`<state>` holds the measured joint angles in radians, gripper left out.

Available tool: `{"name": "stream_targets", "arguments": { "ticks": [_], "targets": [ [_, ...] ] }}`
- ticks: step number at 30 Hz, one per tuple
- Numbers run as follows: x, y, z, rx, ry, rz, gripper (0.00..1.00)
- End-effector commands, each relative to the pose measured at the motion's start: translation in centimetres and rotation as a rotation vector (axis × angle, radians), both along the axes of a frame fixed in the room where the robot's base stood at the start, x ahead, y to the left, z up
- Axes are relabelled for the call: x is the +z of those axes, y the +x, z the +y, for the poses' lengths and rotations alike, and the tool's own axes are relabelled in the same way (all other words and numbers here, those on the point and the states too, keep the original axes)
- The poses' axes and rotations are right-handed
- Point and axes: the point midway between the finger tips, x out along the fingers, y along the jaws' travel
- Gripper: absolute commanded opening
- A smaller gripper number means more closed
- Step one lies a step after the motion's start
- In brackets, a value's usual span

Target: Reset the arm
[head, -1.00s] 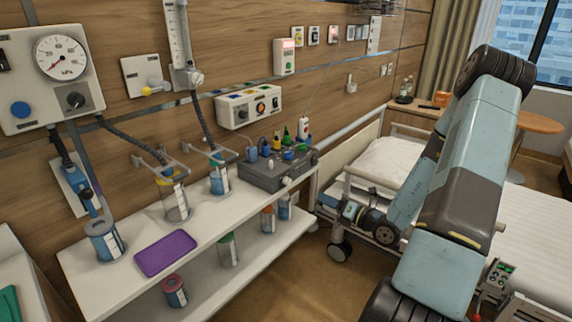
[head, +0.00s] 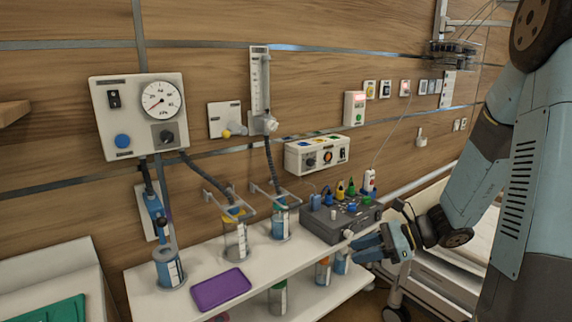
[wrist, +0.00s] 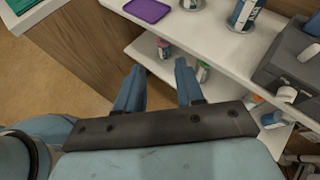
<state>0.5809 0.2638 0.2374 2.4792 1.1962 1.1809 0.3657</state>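My gripper (head: 368,246) is at the right end of the white shelf unit (head: 150,291), in front of the grey box with coloured plugs (head: 322,226). In the wrist view my gripper (wrist: 159,80) shows two blue fingers spread apart with nothing between them. My arm comes in from the right side of the head view, bent down at the elbow. The fingers appear in front of the shelf edge and touch nothing that I can make out.
A purple tray (head: 220,289) and canisters (head: 236,240) stand on the top shelf. Bottles (head: 323,270) stand on the lower shelf. A bed (head: 440,275) is behind my arm. A gauge panel (head: 139,116) hangs on the wall. Open floor (wrist: 40,85) shows in the wrist view.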

Motion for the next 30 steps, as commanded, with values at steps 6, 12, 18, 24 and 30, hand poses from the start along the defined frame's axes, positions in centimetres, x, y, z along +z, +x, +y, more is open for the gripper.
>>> {"name": "stream_targets", "arguments": {
  "ticks": [6,12,18,24,30],
  "targets": [
    [2.4,-3.2,1.2,0.226,-0.211,-0.164,0.37],
    [4.4,-5.8,1.4,0.423,-0.400,-0.318,0.37],
    [6.5,-8.2,1.0,0.611,-0.586,-0.474,0.37],
    [9.0,-10.3,0.0,0.785,-0.773,-0.633,0.37],
    [11.7,-12.1,-1.2,0.949,-0.961,-0.794,0.37]
  ]
}}
